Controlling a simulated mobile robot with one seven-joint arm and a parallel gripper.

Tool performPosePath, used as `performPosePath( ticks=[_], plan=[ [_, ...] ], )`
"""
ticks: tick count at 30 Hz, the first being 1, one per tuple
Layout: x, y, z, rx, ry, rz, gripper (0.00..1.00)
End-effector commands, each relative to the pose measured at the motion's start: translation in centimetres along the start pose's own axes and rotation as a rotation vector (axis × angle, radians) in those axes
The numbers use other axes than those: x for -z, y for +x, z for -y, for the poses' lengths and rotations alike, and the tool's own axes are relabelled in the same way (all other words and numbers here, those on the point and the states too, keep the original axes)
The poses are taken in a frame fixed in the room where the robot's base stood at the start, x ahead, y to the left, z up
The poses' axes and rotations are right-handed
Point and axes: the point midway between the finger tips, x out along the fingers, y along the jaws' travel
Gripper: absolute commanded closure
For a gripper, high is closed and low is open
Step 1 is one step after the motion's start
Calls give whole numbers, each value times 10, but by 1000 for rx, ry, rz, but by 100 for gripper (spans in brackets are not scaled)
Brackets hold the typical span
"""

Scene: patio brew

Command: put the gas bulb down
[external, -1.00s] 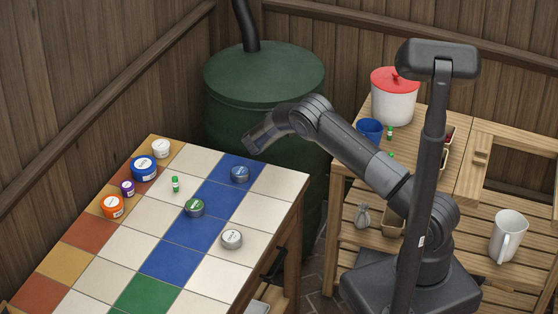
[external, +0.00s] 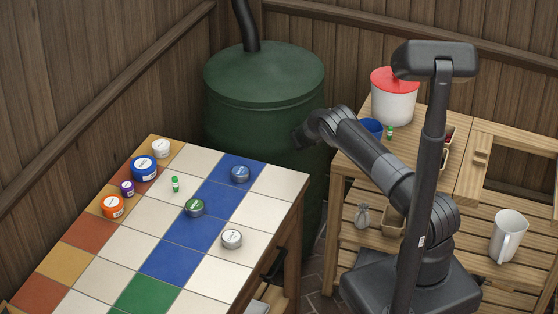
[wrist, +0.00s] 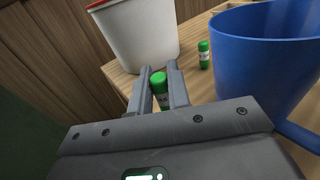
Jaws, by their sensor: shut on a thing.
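My gripper (wrist: 161,90) is shut on a small gas bulb (wrist: 160,88) with a green top, held upright between the two fingers in the wrist view. Its lower part is hidden by the gripper body. Behind it is the wooden side table (wrist: 190,84); whether the bulb touches wood I cannot tell. In the external view my arm's end is beside the green tank and the fingers and held bulb are not visible. Another green-capped bulb (wrist: 204,54) stands on the side table, also seen in the external view (external: 389,131). A third (external: 175,184) stands on the tiled table.
A blue mug (wrist: 262,62) stands close at the right in the wrist view. A white pot (wrist: 140,38) with a red lid stands at the left. A green tank (external: 262,85) is beside my arm. Tins, including a green one (external: 194,208), stand on the tiled table.

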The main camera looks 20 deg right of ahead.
Motion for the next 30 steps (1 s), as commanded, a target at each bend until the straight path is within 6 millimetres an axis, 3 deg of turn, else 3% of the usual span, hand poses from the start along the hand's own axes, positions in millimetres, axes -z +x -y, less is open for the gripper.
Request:
performPosePath(
  ticks=[5,12,24,25,30],
  plan=[
    [5,12,0,1,1,1,100],
    [28,41,0,1,1,-1,100],
    [32,42,0,-1,1,0,100],
    [32,42,0,-1,1,0,82],
    [32,42,0,0,1,0,68]
  ],
)
